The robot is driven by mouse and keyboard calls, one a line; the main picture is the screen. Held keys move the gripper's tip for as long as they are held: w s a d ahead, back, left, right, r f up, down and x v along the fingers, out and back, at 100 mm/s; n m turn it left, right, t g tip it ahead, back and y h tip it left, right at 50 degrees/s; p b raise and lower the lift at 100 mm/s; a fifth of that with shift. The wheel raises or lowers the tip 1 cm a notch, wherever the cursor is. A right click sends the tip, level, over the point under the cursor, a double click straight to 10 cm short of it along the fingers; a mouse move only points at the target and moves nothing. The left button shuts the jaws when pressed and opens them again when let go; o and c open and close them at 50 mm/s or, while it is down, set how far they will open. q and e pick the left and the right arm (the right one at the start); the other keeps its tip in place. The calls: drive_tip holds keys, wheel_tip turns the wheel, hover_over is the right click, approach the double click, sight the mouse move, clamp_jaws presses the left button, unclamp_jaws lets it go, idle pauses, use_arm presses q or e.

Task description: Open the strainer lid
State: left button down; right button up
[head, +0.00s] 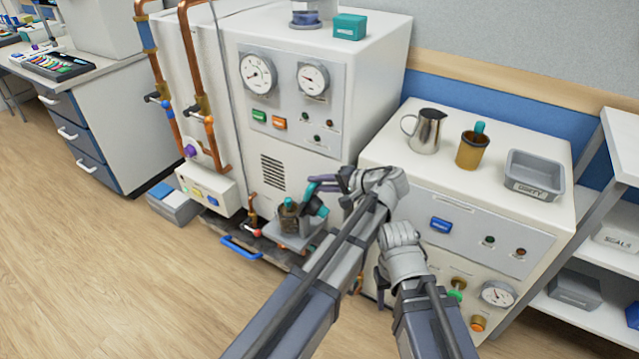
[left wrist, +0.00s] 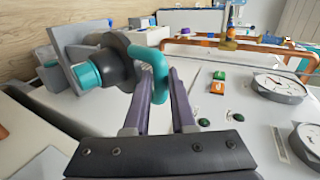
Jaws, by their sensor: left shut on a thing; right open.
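The strainer (head: 290,217) is a small dark, brownish fitting with a teal top, low in front of the large white cabinet. A teal loop handle (head: 311,190) rises beside it; it also shows in the left wrist view (left wrist: 160,68), joined to a dark grey round part (left wrist: 116,62). My left gripper (head: 322,184) is shut on this handle, its purple fingers (left wrist: 158,90) on either side of the loop. Whether the lid is open cannot be told. My right gripper (head: 368,282) is open and empty, low before the right cabinet; its fingers are partly hidden.
The large white cabinet (head: 262,135) has gauges, buttons and copper pipes (head: 194,85). A blue bar handle (head: 240,248) sits low at its front. The right cabinet (head: 395,150) carries a metal jug (head: 427,130), a brown cup (head: 471,152) and a grey tray (head: 533,184). Wooden floor is free at left.

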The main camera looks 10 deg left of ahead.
use_arm(q)
drive_tip(key=shift+w+d+f, duration=0.1)
drive_tip(key=shift+d+f, duration=0.05)
drive_tip(key=shift+f, duration=0.15)
drive_tip(key=c, duration=1.2)
unclamp_jaws()
drive_tip(key=shift+o, duration=1)
drive_tip(key=shift+w+f, duration=0.15)
drive_tip(key=shift+o, duration=1.2)
drive_tip(key=shift+r, duration=0.25)
